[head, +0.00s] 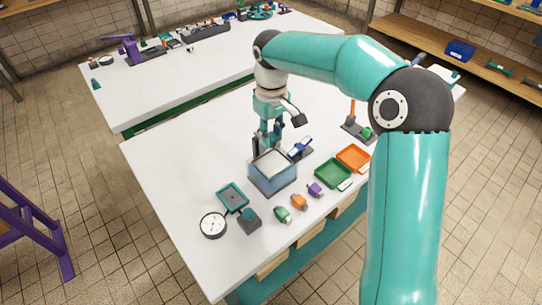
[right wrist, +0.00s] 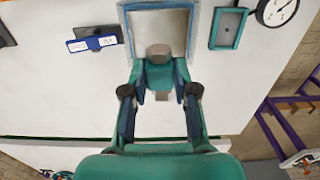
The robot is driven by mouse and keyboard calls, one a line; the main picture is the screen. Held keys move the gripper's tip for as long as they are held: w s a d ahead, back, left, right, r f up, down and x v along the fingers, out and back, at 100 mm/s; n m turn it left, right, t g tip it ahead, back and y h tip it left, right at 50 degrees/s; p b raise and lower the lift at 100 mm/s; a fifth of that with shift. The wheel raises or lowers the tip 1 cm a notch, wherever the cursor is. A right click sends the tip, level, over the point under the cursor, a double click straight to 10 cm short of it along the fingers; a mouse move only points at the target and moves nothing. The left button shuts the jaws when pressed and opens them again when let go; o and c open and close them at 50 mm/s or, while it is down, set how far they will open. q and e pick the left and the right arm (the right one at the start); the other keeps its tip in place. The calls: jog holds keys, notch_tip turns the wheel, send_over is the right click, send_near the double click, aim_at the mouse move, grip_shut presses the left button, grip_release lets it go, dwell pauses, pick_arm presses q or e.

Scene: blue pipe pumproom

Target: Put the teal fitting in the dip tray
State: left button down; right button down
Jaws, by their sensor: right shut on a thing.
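My right gripper (head: 267,146) points down at the far edge of an open blue-walled box (head: 272,180) with a pale inside, which looks like the dip tray. In the right wrist view the gripper (right wrist: 160,88) is shut on the teal fitting (right wrist: 158,74), a teal body with grey ends. The fitting overlaps the near rim of the blue box (right wrist: 124,24) in that view; whether it touches it I cannot tell. In the head view the fingers largely hide the fitting. My left gripper is not in view.
A teal-rimmed dark tray (head: 232,196), a dial gauge (head: 213,225) and a dark block (head: 249,221) stand left of the box. Green (head: 283,214), orange (head: 299,202) and purple (head: 315,190) fittings lie in front. Green (head: 333,173) and orange (head: 353,158) trays are at right.

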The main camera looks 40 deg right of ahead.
aim_at(272, 136)
notch_tip(272, 136, down, 8)
jog(key=shift+r, duration=0.2)
jog(key=shift+s, duration=0.1)
jog(key=c, duration=0.9)
grip_release()
notch_tip(272, 136, up, 12)
jog(key=shift+r, duration=0.1)
dwell(0.3)
